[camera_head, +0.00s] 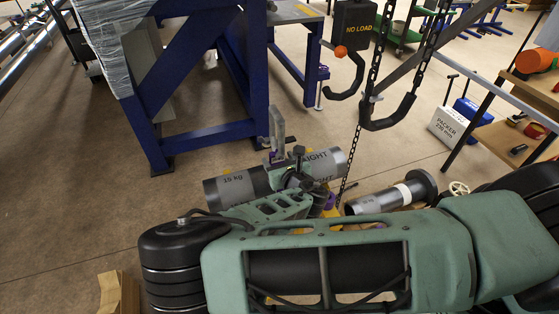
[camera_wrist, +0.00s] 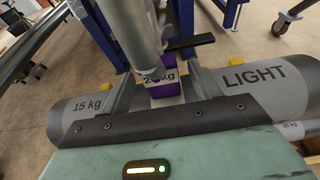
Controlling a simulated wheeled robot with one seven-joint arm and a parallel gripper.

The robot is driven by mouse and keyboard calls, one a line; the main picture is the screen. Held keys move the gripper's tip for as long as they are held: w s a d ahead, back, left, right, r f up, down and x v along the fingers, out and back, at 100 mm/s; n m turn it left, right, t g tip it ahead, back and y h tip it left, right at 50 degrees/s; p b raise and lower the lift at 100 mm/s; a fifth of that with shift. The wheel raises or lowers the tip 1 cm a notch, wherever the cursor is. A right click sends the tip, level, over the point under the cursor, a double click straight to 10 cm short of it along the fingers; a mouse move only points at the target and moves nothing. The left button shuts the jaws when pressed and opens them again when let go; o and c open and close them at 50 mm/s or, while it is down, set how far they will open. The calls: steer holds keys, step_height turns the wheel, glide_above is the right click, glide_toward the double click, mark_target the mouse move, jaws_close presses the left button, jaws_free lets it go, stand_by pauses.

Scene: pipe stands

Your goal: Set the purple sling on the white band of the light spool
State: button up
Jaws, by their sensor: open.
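My gripper (camera_wrist: 163,70) is open, with its two grey fingers apart on either side of a purple piece (camera_wrist: 163,91), likely the purple sling. The piece bears a pale label, partly legible as "kg". I cannot tell whether the fingers touch it. A grey spool marked "15 kg" and "LIGHT" (camera_wrist: 255,78) lies across the wrist view, behind and around the gripper. The head view shows this spool (camera_head: 232,188) on its side, its middle hidden by my gripper (camera_head: 277,130) and arm. Its white band cannot be made out for certain.
Another grey pipe with a white band (camera_head: 402,194) and dark flange lies to the right. A blue frame (camera_head: 190,95) stands behind the spool.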

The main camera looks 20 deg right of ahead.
steer(key=o, duration=0.6)
steer(key=shift+s+b, duration=0.4)
steer(key=shift+s, duration=3.9)
